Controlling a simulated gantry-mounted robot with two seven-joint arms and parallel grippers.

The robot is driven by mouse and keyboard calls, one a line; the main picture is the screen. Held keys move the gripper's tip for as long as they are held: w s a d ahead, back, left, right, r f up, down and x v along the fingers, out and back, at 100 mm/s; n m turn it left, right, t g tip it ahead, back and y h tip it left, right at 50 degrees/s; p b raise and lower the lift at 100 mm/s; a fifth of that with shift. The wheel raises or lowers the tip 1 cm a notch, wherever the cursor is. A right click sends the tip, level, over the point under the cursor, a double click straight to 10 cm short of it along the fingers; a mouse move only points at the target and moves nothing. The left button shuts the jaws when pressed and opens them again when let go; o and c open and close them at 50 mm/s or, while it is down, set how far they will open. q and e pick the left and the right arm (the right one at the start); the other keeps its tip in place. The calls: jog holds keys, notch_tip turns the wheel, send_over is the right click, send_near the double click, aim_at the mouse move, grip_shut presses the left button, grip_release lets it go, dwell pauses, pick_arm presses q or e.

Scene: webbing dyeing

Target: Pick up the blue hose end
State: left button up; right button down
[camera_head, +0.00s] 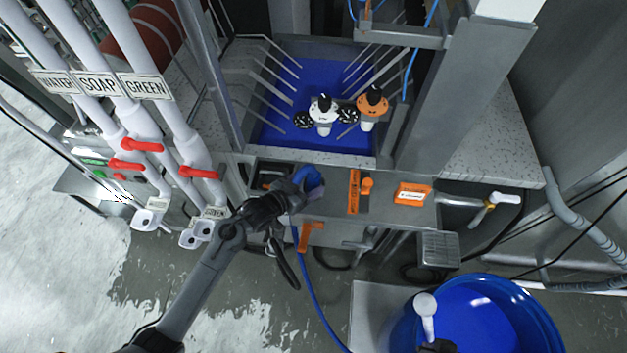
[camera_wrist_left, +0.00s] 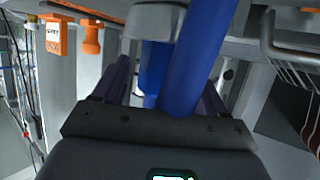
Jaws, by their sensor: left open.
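The blue hose end (camera_head: 313,179) sits at the front of the machine's grey ledge, below the blue tank. A thinner blue hose (camera_head: 312,282) hangs down from there to the floor. My left gripper (camera_head: 300,188) is at the hose end, its jaws partly hidden by the wrist and the hose. In the left wrist view, the blue hose (camera_wrist_left: 196,60) passes between the two spread fingers of my left gripper (camera_wrist_left: 165,85). I cannot tell whether either finger touches it. My right gripper is not in view.
An orange bar (camera_head: 354,190) and an orange label (camera_head: 413,194) are on the ledge to the right. Pipes with red valve handles (camera_head: 140,145) stand at the left. A blue barrel (camera_head: 540,325) stands at the lower right. The blue tank (camera_head: 290,130) lies behind the ledge.

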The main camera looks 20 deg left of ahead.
aim_at(308, 184)
pick_arm(q)
jog(key=shift+x, duration=1.6)
jog(key=shift+s+f, duration=0.1)
jog(key=c, duration=1.2)
